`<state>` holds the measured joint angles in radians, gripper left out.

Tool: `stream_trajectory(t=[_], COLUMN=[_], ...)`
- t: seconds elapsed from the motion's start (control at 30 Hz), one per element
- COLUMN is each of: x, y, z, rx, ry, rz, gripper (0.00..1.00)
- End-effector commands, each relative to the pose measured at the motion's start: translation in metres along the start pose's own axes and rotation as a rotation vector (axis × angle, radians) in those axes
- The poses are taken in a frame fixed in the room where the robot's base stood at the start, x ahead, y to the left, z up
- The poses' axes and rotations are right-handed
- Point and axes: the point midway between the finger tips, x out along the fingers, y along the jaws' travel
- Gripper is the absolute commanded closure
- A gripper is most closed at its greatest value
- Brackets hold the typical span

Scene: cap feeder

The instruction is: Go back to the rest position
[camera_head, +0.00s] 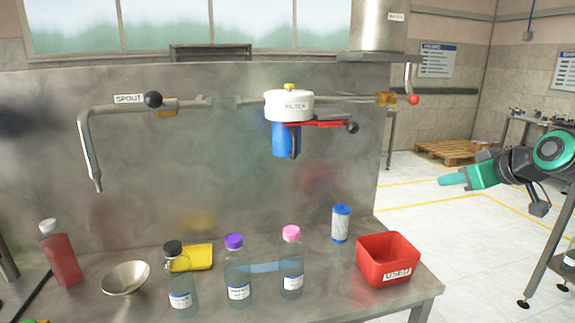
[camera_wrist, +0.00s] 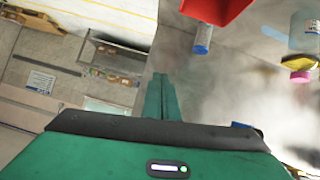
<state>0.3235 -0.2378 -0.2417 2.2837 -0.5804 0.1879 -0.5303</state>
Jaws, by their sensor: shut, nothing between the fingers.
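My gripper (camera_head: 452,181) is in the head view at the right, held in the air to the right of the steel bench and apart from everything on it. Its green fingers point left and look closed together, with nothing between them. In the wrist view the fingers (camera_wrist: 160,97) also lie side by side and empty. The red bin (camera_head: 387,262) stands on the bench's right end, below and left of my gripper. It shows at the top of the wrist view (camera_wrist: 214,8).
The bench (camera_head: 330,283) holds a white-blue cartridge (camera_head: 340,224), several bottles, a metal bowl (camera_head: 126,278) and a yellow sponge (camera_head: 198,257). The filter housing (camera_head: 289,106) and spout (camera_head: 88,140) are on the back panel. A wooden pallet (camera_head: 455,151) lies on the floor behind. A stand is at the right edge.

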Motion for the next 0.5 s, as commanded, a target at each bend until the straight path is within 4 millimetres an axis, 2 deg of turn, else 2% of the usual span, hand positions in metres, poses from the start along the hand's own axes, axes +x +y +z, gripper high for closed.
stream_trajectory(t=[0.03,0.1,0.17,0.3,0.4,0.5], x=[-0.007,-0.02,-0.034,-0.078,-0.114,-0.146], y=[-0.006,-0.014,-0.02,-0.04,-0.057,-0.072], z=[0.029,0.073,0.109,0.187,0.233,0.266], rx=[0.054,0.143,0.223,0.418,0.554,0.671], ry=[-0.089,-0.224,-0.336,-0.584,-0.741,-0.867], rz=[0.004,0.018,0.038,0.098,0.152,0.205], gripper=[1.0,1.0,1.0,1.0,1.0,1.0])
